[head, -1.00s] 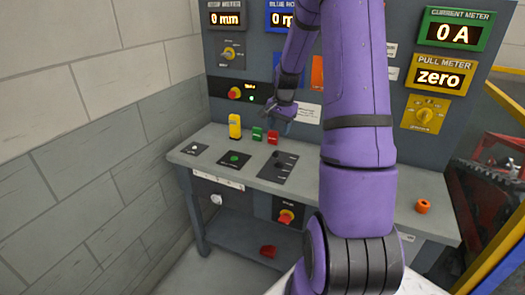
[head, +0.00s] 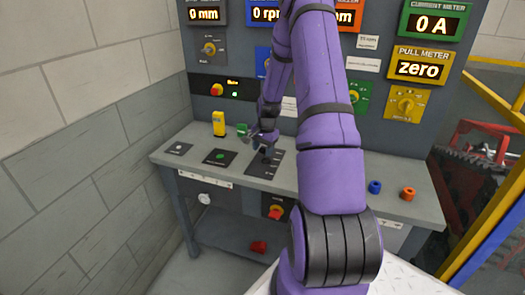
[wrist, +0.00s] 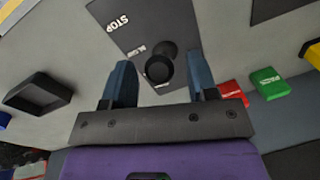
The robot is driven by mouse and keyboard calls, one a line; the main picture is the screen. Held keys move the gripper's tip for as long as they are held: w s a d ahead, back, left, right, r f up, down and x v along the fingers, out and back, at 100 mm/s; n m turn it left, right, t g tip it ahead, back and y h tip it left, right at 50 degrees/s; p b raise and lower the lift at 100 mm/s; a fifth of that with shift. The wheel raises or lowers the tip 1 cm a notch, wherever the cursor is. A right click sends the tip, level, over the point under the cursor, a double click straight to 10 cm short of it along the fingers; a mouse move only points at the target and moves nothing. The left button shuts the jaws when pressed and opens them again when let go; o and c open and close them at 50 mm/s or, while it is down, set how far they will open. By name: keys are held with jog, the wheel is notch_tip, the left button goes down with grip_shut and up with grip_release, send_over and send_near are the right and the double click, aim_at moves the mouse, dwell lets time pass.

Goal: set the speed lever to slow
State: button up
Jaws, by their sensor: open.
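The speed lever (wrist: 160,66) shows in the wrist view as a black round knob on a dark plate (wrist: 135,20). The plate is marked STOP at one end, and a second small label sits beside the knob. Another label is partly hidden by the knob. In the head view the plate (head: 262,170) lies on the grey bench, and my gripper (head: 262,137) is low over it and hides most of the lever. In the wrist view my gripper (wrist: 158,64) is open, with one blue finger on each side of the knob. Contact cannot be told.
A green block (wrist: 268,80) and a red block (wrist: 233,92) lie near the plate. A yellow device (head: 218,123) and a green-button plate (head: 220,157) are to the left on the bench. Blue (head: 375,187) and orange (head: 408,193) rings lie at the right.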

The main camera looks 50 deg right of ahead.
jog(key=shift+f, duration=0.55)
grip_shut()
jog(key=shift+w+d+r+y, duration=0.3)
jog(key=shift+d+y, duration=0.2)
jog(key=shift+d, duration=0.1)
jog(key=shift+w+d+r, duration=0.2)
jog(key=shift+w+d, duration=0.05)
jog(key=shift+d, duration=0.25)
jog(key=shift+w+d+r, duration=0.2)
jog(key=shift+d, duration=0.3)
grip_release()
